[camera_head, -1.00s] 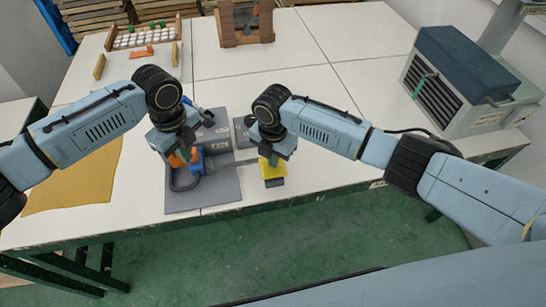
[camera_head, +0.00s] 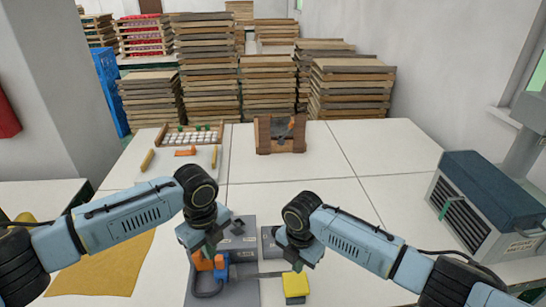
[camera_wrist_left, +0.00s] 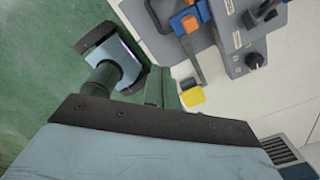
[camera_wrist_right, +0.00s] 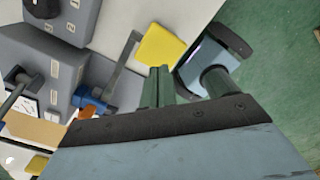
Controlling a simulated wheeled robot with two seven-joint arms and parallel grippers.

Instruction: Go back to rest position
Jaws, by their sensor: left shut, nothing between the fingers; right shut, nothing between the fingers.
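My left gripper (camera_head: 208,250) is shut and empty, in the head view just above the grey device (camera_head: 237,292) with orange and blue parts at the table's front. In the left wrist view its fingers (camera_wrist_left: 165,88) point past the table's front edge. My right gripper (camera_head: 300,258) is shut and empty, above and close to a yellow block (camera_head: 296,287). In the right wrist view its fingers (camera_wrist_right: 157,85) show, with the yellow block (camera_wrist_right: 160,46) just beyond them. Neither gripper touches anything that I can see.
A tan cloth (camera_head: 105,268) lies at the left. A wooden rack (camera_head: 280,134) and a tray with white and green pieces (camera_head: 190,133) stand at the back. A grey-blue vented box (camera_head: 487,205) stands at the right. The middle of the table is clear.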

